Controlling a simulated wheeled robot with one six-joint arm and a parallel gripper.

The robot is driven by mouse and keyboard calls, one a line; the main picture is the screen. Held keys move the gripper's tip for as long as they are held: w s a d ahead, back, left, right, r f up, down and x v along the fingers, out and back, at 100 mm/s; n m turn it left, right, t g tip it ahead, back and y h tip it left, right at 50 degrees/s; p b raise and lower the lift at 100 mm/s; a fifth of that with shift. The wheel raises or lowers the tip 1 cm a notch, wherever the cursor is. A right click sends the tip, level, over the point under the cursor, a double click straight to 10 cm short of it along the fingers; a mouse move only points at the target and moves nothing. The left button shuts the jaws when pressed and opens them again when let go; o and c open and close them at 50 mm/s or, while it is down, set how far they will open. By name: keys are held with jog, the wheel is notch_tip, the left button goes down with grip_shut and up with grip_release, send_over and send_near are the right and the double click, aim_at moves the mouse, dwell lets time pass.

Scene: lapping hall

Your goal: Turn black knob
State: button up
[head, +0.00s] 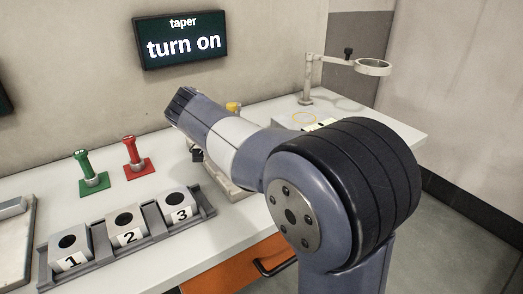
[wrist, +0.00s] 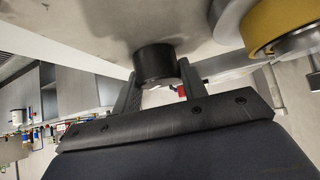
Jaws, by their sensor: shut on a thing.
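The black knob (wrist: 154,64) is a short dark cylinder on a pale grey surface in the wrist view. My gripper (wrist: 160,88) has one finger on each side of the knob and is shut on it. The fingers reach the knob's sides. In the head view my arm covers most of the device and the knob cannot be made out clearly.
A wall screen (head: 182,40) reads "taper turn on". A green stand (head: 91,173), a red stand (head: 137,158) and a numbered three-hole rack (head: 128,238) stand on the table at left. A yellow-rimmed wheel (wrist: 280,24) is close right of the knob. A ring stand (head: 308,80) is behind.

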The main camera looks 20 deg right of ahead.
jog(key=m+g+p, duration=0.3)
jog(key=m+g, duration=0.1)
jog(key=m, duration=0.1)
jog(key=shift+r+p, duration=0.15)
jog(key=shift+p, duration=0.2)
jog(key=shift+m+g+y+p, duration=0.8)
jog(key=shift+m+g+p, duration=0.55)
jog(key=shift+m, duration=0.65)
jog(key=shift+f, duration=0.2)
jog(key=o, duration=1)
jog(key=shift+c, duration=0.2)
